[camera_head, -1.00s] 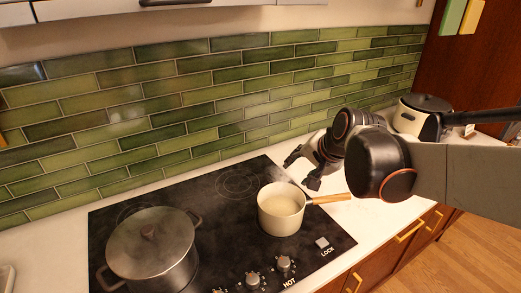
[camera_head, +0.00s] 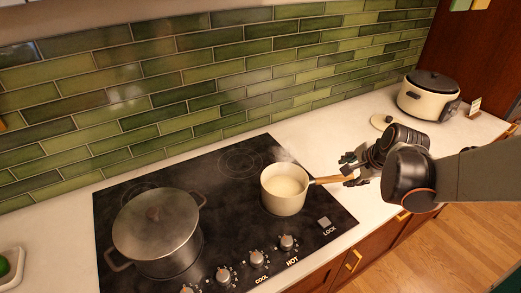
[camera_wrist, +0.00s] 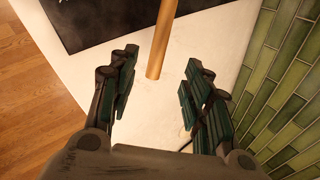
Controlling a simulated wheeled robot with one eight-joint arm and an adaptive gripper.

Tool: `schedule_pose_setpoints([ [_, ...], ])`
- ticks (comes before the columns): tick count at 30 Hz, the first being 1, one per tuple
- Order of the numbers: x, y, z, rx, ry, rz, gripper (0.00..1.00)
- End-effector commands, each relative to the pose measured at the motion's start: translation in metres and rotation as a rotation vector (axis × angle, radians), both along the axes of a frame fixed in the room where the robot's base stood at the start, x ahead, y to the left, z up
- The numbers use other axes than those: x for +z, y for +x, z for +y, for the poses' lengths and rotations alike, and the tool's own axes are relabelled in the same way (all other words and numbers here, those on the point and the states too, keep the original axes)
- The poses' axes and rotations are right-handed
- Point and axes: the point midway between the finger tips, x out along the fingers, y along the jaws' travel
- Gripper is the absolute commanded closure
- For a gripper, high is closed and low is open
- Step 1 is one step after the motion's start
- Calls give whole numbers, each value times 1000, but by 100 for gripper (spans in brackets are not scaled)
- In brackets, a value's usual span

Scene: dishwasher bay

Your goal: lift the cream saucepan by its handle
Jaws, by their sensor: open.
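The cream saucepan (camera_head: 284,196) stands upright on the right part of the black cooktop, with pale contents inside. Its wooden handle (camera_head: 328,180) points right, past the cooktop's edge. My gripper (camera_head: 350,168) is at the handle's end in the head view, over the white counter. In the wrist view my gripper (camera_wrist: 160,88) is open, with one finger on each side. The tip of the wooden handle (camera_wrist: 161,50) lies between the fingers' lines, at about fingertip level. I see no finger touching it. The pan's body is outside the wrist view.
A lidded grey pot (camera_head: 157,235) stands on the left of the cooktop (camera_head: 215,200). Knobs line its front. A cream rice cooker (camera_head: 428,97) and a small round lid-like disc (camera_head: 382,121) are on the counter behind my arm. The green tiled wall (camera_head: 200,90) runs along the back.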

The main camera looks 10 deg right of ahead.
Motion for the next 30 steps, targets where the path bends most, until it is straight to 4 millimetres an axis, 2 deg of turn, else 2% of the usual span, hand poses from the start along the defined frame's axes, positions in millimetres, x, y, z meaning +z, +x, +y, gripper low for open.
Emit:
schedule_pose_setpoints([
  [1, -12, 5, 0, 1, -1, 0, 55],
  [9, -45, 27, 0, 3, -1, -1, 55],
  [23, -66, 43, 0, 4, -1, 0, 55],
  [30, -94, 58, 2, 4, -1, 0, 55],
])
